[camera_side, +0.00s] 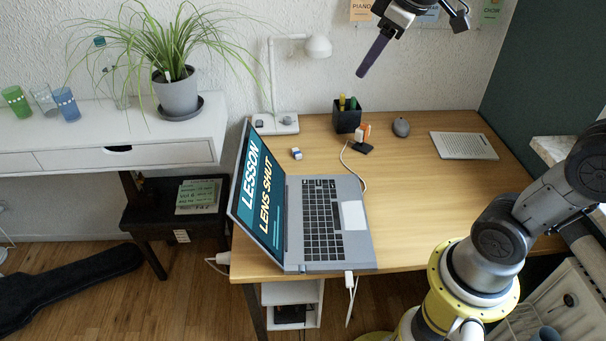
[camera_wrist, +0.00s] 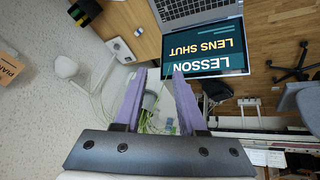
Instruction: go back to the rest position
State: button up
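My gripper (camera_side: 362,72) hangs high above the back of the desk, at the top of the side view, close in the picture to the wall. Its purple fingers point down and to the left. In the wrist view my gripper (camera_wrist: 160,72) shows two purple fingers with a clear gap between them, so it is open. Nothing is held between the fingers. It is well apart from the desk and touches nothing that I can see.
The desk's right middle is clear.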

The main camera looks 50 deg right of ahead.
jog(key=s+a+f+m, duration=0.1)
jog(key=s+a+f, duration=0.1)
jog(key=s+f, duration=0.3)
jog(key=s+a+f+m, duration=0.2)
jog(key=s+f, duration=0.3)
jog(key=s, duration=0.5)
jog(key=shift+a+y, duration=0.25)
jog(key=shift+y, duration=0.15)
